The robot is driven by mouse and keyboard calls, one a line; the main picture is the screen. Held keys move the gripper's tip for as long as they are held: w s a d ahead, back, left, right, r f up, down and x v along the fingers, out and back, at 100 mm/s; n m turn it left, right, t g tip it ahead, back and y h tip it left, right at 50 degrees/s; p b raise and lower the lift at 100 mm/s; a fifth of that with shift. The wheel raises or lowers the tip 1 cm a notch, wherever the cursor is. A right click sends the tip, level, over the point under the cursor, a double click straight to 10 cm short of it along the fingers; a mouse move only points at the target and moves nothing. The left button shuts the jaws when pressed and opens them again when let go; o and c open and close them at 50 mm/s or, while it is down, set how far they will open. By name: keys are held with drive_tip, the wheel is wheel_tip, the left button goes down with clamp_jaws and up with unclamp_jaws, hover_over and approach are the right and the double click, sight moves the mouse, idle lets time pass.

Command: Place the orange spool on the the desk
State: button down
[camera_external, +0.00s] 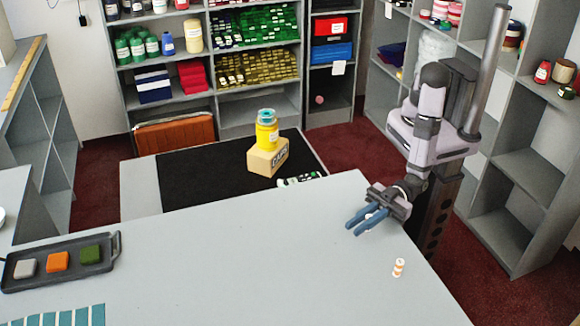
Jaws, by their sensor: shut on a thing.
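A small orange-and-white spool (398,268) stands upright on the pale grey desk (260,255), near its right edge. My gripper (357,225) is above the desk, up and to the left of this spool in the picture and apart from it. Its blue fingers point down and to the left. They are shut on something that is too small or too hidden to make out.
A dark tray (108,262) with grey, orange and green blocks is at the desk's left. Teal strips (65,318) lie at the lower left. Behind, a yellow bottle (267,133) stands on a box (266,160) on a black mat (200,180). The desk's middle is clear.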

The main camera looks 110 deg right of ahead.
sight(369, 216)
drive_tip(key=c, duration=1.7)
unclamp_jaws()
drive_tip(key=shift+f, duration=0.1)
drive_tip(key=shift+s+f, duration=0.15)
drive_tip(key=shift+s, duration=0.1)
drive_tip(key=b+v, duration=0.1)
drive_tip(key=v, duration=0.2)
drive_tip(key=b+v, duration=0.2)
drive_tip(key=v, duration=0.1)
drive_tip(key=shift+w+d+f, duration=0.1)
drive_tip(key=shift+w+d, duration=0.1)
drive_tip(key=shift+d, duration=0.2)
drive_tip(key=shift+s+d, duration=0.2)
drive_tip(key=shift+s, duration=0.2)
drive_tip(key=shift+o, duration=0.4)
